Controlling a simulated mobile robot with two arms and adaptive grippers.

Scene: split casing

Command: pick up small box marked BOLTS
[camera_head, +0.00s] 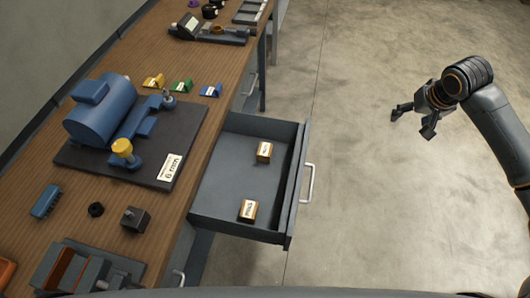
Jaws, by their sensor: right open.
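Two small brown boxes with white labels sit in an open grey drawer (222,202). One box (264,152) is toward the drawer's far end. The other box (248,210) is toward its near end. The lettering on both labels is too small to read, so I cannot tell which is marked BOLTS. My right gripper (411,124) is open and empty above the floor, to the right of the drawer and well apart from both boxes. My left gripper is not in view.
The drawer has a handle (307,183) on its right front. The wooden workbench (215,65) holds a blue machine (97,108) on a dark plate, small coloured blocks and a dark cube (135,219). The concrete floor (375,215) right of the drawer is clear.

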